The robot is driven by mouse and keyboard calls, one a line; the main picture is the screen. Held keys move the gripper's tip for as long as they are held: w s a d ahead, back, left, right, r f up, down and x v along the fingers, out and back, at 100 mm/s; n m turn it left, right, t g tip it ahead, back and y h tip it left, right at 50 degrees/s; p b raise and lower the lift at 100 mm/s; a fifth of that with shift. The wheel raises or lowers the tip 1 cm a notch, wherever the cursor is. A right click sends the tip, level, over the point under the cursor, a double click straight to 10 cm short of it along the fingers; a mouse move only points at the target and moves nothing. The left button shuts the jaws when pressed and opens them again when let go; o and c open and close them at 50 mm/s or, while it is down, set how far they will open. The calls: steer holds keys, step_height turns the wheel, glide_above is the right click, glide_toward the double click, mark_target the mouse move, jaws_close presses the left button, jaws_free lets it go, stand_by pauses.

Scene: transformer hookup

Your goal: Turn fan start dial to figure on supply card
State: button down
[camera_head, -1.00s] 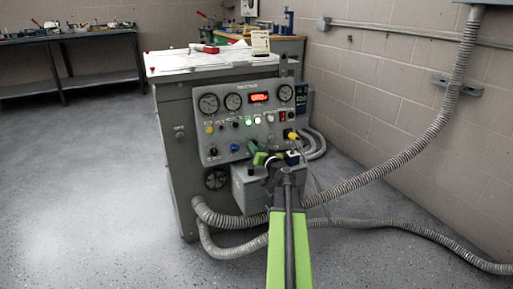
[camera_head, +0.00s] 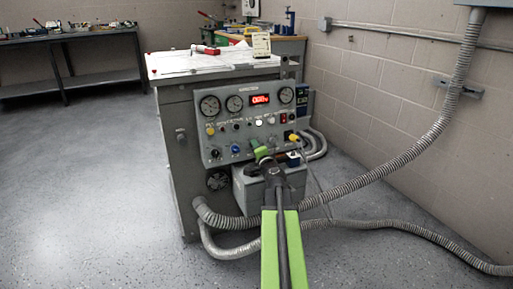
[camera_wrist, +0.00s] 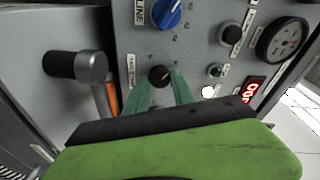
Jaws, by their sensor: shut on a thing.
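The fan start dial looks to be the small black knob (camera_wrist: 160,75) on the grey panel, with a small label beside it too small to read. In the wrist view my gripper (camera_wrist: 165,88) has its two green fingers on either side of this knob, shut on it. In the head view my gripper (camera_head: 258,149) is at the panel's lower middle and hides the knob. A cream card (camera_head: 261,45), likely the supply card, stands on the cabinet top. Its writing is too small to read.
The panel carries gauges, lamps and a red display (camera_head: 259,99). A grey box (camera_head: 248,190) juts out below. Grey hoses (camera_head: 385,183) run right; the left floor is clear.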

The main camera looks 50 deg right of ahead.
steer(key=shift+d+r+m+g+y+p, duration=0.1)
steer(key=shift+m+g+y+p, duration=0.75)
steer(key=shift+m, duration=3.25)
steer(key=shift+r+m+t+y+p, duration=0.25)
steer(key=shift+m+p, duration=1.3)
steer(key=shift+m, duration=2.55)
steer(key=shift+d+m+g+y+p, duration=0.1)
steer(key=shift+m+g+y+p, duration=0.75)
steer(key=shift+m, duration=3.25)
steer(key=shift+t+h+p, duration=0.25)
steer(key=shift+t+p, duration=0.1)
steer(key=shift+t, duration=0.1)
steer(key=c, duration=1.1)
jaws_free()
